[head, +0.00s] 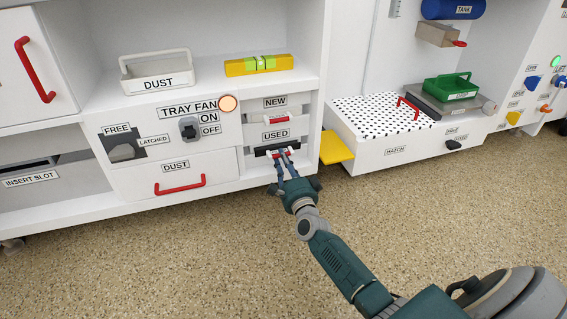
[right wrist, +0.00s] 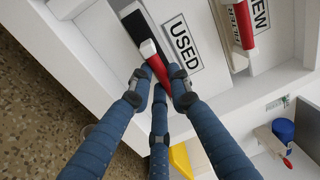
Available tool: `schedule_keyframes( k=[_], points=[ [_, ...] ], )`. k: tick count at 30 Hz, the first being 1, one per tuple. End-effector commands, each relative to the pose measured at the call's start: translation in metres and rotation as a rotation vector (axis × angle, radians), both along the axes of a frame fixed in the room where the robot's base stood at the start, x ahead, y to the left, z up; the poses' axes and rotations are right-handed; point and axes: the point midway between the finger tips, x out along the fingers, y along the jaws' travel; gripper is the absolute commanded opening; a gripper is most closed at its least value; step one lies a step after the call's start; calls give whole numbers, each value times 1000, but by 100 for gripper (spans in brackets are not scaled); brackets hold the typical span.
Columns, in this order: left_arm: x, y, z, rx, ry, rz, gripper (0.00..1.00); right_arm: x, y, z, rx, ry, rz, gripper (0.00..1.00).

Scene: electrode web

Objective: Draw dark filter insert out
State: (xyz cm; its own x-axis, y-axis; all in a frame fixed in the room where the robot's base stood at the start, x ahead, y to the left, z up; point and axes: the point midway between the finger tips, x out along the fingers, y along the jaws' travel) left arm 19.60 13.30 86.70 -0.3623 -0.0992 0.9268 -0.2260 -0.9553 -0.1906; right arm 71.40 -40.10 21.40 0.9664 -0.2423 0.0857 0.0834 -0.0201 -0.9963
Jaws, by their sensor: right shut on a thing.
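The dark filter insert (right wrist: 136,19) sits at the slot under the USED label, its black front edge showing in the right wrist view. It also shows as a dark strip in the head view (head: 260,153). Its red handle (right wrist: 157,68) with white ends stands out toward me. My right gripper (head: 279,158) is shut on this handle, with its blue fingers around it in the right wrist view (right wrist: 160,95). How far the insert sits inside is hidden. My left gripper is not in view.
Above, a red-handled insert (head: 277,119) sits under the NEW label. A yellow plate (head: 336,148) juts out just right of the USED slot. Left are the DUST drawer (head: 146,182) and the TRAY FAN knob (head: 188,128). The speckled floor in front is clear.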

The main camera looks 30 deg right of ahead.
Motion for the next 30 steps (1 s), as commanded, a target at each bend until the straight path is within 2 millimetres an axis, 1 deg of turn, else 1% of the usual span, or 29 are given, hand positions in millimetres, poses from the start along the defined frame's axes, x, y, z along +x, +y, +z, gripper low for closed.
schedule_keyframes(
  k=[22,23,24,25,26,30],
  points=[
    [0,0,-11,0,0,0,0,18,-4,0,0,0,0,0],
    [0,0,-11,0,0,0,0,18,-4,0,0,0,0,24],
    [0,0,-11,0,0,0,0,18,-4,0,0,0,0,32],
    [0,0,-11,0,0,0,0,18,-4,0,0,0,0,37],
    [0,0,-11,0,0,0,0,18,-4,0,0,0,0,40],
    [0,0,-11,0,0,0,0,18,-4,0,0,0,0,40]
  ],
)
